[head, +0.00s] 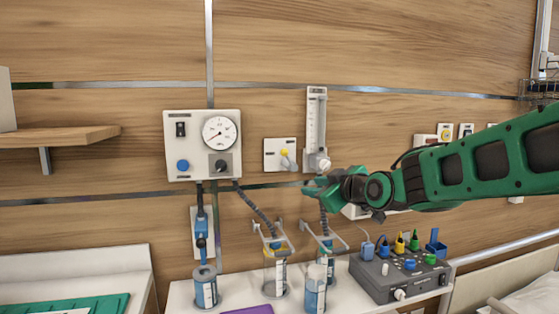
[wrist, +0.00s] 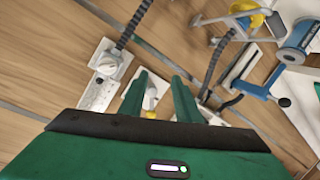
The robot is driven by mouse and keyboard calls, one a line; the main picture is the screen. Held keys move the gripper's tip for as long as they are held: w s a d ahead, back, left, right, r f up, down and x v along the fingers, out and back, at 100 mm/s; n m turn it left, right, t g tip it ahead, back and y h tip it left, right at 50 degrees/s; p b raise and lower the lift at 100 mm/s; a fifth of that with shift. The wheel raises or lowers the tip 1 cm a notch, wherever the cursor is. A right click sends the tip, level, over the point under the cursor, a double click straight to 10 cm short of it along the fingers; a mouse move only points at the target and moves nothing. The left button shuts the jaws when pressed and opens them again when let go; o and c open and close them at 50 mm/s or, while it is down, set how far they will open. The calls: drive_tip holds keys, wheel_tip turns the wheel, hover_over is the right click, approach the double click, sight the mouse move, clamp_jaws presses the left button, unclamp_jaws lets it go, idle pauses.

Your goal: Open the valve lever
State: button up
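A white wall plate (head: 270,162) carries a yellow hub and a short grey lever (head: 290,162) that slants down to the right in the head view. My gripper (head: 306,188) is just below and right of the plate in that view. In the wrist view my gripper (wrist: 160,76) is open, with two green fingers apart. The pale lever (wrist: 151,97) shows in the gap between the fingers, and nothing visibly grips it. The plate (wrist: 133,100) is partly hidden behind the left finger. Whether the fingertips reach around the lever cannot be told.
A flowmeter (head: 316,125) stands close on the right of the plate, and a gauge panel (head: 180,138) is on its left. Hoses and jars in wire holders (head: 275,250) hang below. A grey box with coloured plugs (head: 375,275) sits on the shelf at right.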

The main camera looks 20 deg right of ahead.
sight(288, 159)
drive_tip(key=w+a+r+t, duration=0.1)
drive_tip(key=r, duration=0.1)
drive_tip(key=w+a+r+n+y, duration=0.1)
drive_tip(key=r, duration=0.1)
drive_tip(key=w+a+r+t, duration=0.1)
drive_tip(key=r, duration=0.1)
drive_tip(key=shift+a+r+n+t+y, duration=0.1)
drive_tip(key=shift+a+n+t+y, duration=0.2)
drive_tip(key=shift+a+n, duration=0.1)
drive_tip(key=x, duration=1)
drive_tip(key=shift+w, duration=0.15)
clamp_jaws()
